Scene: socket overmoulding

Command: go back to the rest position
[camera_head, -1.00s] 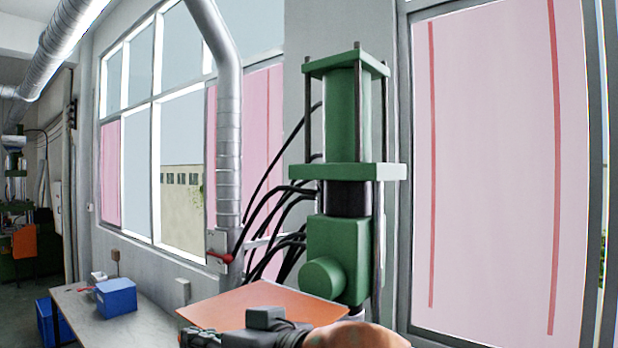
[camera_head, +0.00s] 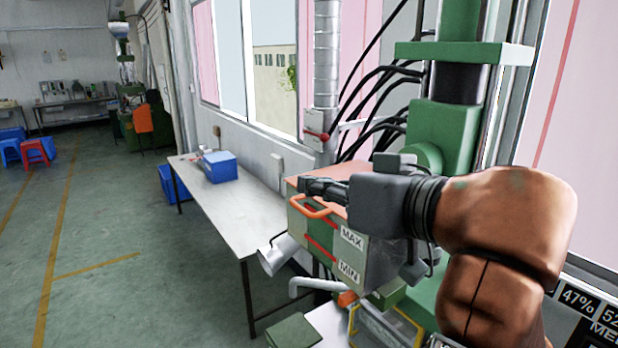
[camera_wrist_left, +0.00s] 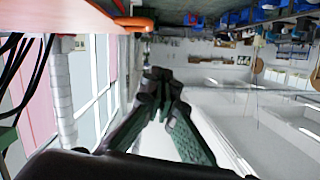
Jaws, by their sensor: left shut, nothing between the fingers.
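My left gripper (camera_head: 310,185) shows in the head view in front of the green press, pointing left, with its orange-brown arm behind it. In the left wrist view its fingers (camera_wrist_left: 158,82) come together at the tips, shut with nothing between them. It is raised in front of the box with MAX and MIN labels (camera_head: 345,268), covering part of it. I cannot tell the exact gap between them. My right gripper is in neither view.
The green press (camera_head: 440,125) stands close to the left arm. A table (camera_head: 248,215) by the windows carries a blue bin (camera_head: 220,167). The green floor (camera_head: 120,240) at left is open; stools (camera_head: 36,152) stand farther back.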

